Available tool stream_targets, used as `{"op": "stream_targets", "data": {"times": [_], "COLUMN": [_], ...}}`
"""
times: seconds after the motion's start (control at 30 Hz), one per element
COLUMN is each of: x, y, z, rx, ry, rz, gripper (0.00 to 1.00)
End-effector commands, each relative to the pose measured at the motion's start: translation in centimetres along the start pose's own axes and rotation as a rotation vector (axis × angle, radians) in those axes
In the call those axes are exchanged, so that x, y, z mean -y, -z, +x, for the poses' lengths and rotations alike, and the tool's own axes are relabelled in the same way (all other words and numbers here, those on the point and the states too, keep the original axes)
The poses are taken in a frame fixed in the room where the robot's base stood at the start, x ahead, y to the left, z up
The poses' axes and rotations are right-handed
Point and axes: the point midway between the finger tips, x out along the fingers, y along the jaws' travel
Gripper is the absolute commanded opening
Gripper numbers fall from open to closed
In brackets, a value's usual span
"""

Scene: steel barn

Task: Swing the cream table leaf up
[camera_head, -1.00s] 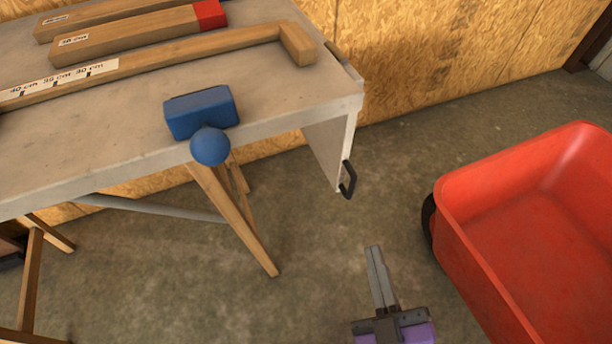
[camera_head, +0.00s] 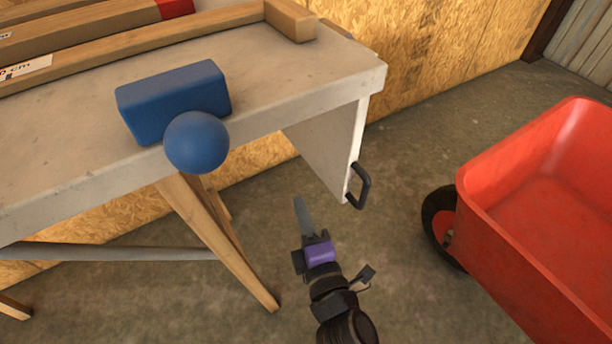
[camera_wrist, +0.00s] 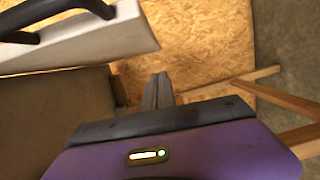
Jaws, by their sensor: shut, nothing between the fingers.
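The cream table leaf (camera_head: 332,148) hangs down from the right end of the table. A dark handle (camera_head: 360,186) is fixed at its lower outer edge. My gripper (camera_head: 300,208) is shut and empty, low in front of the leaf and to the left of the handle, apart from both in the head view. In the wrist view the closed fingers (camera_wrist: 158,90) point toward the wooden wall. The pale leaf edge (camera_wrist: 95,40) and part of the dark handle (camera_wrist: 60,14) show at the upper left there.
The grey tabletop (camera_head: 290,75) carries a blue block with a ball (camera_head: 196,142) at its front edge and long wooden pieces (camera_head: 140,45) behind. Wooden trestle legs (camera_head: 225,245) stand left of my gripper. A red wheelbarrow (camera_head: 520,230) stands right. Floor between is clear.

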Motion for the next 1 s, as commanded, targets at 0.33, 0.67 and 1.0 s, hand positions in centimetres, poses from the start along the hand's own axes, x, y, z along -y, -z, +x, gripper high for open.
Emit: {"op": "stream_targets", "data": {"times": [0.33, 0.67, 1.0], "x": [0.0, -0.4, 0.0], "y": [0.0, -3.0, -3.9], "z": [7.0, 7.9, 8.1], "rx": [0.000, -0.001, 0.000], "ry": [-0.002, 0.002, 0.001], "rz": [0.003, 0.002, 0.003], "gripper": [0.00, 0.00, 0.00]}}
